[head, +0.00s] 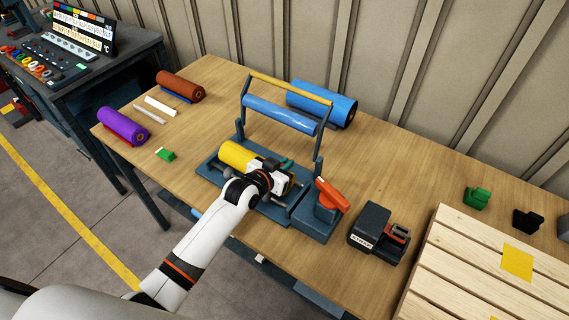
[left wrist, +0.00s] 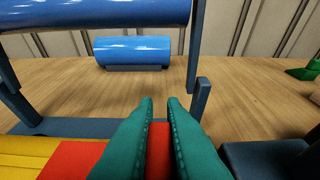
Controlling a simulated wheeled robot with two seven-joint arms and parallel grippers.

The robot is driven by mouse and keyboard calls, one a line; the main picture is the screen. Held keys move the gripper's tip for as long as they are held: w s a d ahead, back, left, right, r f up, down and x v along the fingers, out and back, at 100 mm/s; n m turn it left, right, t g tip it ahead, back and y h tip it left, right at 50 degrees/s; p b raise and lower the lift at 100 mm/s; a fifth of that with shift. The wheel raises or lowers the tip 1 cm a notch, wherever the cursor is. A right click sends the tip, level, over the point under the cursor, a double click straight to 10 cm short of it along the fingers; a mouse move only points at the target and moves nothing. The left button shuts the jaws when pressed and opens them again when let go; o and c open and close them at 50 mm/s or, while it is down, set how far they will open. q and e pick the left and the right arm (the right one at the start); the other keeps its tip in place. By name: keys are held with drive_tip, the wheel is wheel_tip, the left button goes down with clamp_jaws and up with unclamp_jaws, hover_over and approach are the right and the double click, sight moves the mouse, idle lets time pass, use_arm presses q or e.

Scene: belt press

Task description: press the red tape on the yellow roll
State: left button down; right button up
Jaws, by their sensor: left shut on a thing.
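The yellow roll (head: 236,154) lies in the blue-grey press (head: 211,171), and its end also shows at the lower left of the left wrist view (left wrist: 22,150). The red tape (left wrist: 70,160) is next to the yellow in the left wrist view; in the head view my gripper hides it. My left gripper (head: 286,164) is at the right end of the roll. Its green fingers (left wrist: 159,105) are shut with red between them, in line with the red tape. Their contact points are partly hidden. My right gripper is not in view.
The press's raised frame has a blue roller (head: 280,115) and a wooden bar (head: 290,88). An orange-red handle (head: 332,194) stands right of the roll. A blue roll (head: 322,104) lies behind. A dark device (head: 377,234) and a slatted wooden pallet (head: 470,262) are to the right.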

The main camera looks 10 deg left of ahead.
use_arm(q)
drive_tip(key=shift+s+f, duration=0.15)
drive_tip(key=shift+f, duration=0.15)
drive_tip(key=c, duration=1.6)
unclamp_jaws()
drive_tip(key=shift+o, duration=0.8)
drive_tip(key=shift+r, duration=0.15)
drive_tip(key=b+v, duration=0.1)
drive_tip(key=v, duration=1)
drive_tip(key=shift+s+a+r+b, duration=0.25)
drive_tip(key=shift+b, duration=0.15)
drive_tip(key=shift+s, duration=0.1)
